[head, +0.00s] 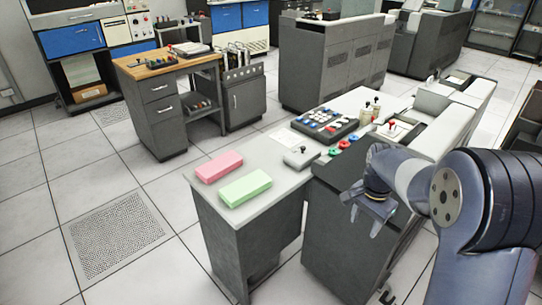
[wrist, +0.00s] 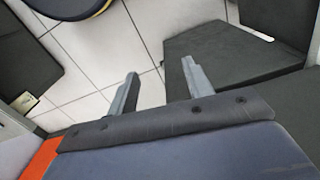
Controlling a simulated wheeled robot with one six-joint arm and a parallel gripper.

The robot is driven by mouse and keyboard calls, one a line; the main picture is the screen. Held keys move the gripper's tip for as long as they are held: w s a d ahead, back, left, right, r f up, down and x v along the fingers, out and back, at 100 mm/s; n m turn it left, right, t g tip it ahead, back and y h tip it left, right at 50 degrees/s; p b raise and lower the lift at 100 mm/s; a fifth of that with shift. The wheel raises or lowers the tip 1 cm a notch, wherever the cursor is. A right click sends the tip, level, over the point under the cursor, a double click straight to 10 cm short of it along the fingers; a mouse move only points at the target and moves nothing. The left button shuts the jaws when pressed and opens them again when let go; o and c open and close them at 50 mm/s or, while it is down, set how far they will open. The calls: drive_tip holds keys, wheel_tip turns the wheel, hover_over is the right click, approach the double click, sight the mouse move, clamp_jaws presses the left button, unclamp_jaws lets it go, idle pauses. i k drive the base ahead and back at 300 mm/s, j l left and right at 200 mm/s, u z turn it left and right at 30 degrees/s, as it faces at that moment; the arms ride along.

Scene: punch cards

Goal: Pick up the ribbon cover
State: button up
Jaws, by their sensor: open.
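I cannot tell for certain which thing is the ribbon cover. A grey box-like piece with a dark knob (head: 301,157) lies on the light desk top, left of the red and green round parts. My gripper (head: 370,212) is beside the dark front of the machine cabinet, right of the desk and below its top. In the wrist view my gripper's two fingers (wrist: 158,72) stand apart with nothing between them, over floor tiles and a dark panel.
A pink box (head: 219,167) and a green box (head: 245,188) lie on the desk's near end. A button panel (head: 325,125) and small bottles (head: 368,112) stand farther back. A wooden-topped desk (head: 165,62) is at the back left. Tiled floor at the left is clear.

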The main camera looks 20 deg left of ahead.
sight(300, 158)
drive_tip(key=i+j+u, duration=0.3)
drive_tip(key=i+u, duration=0.1)
drive_tip(key=u, duration=0.25)
drive_tip(key=i+j+z, duration=0.2)
drive_tip(key=i, duration=0.3)
drive_tip(key=i+j+z, duration=0.2)
drive_tip(key=i, duration=0.35)
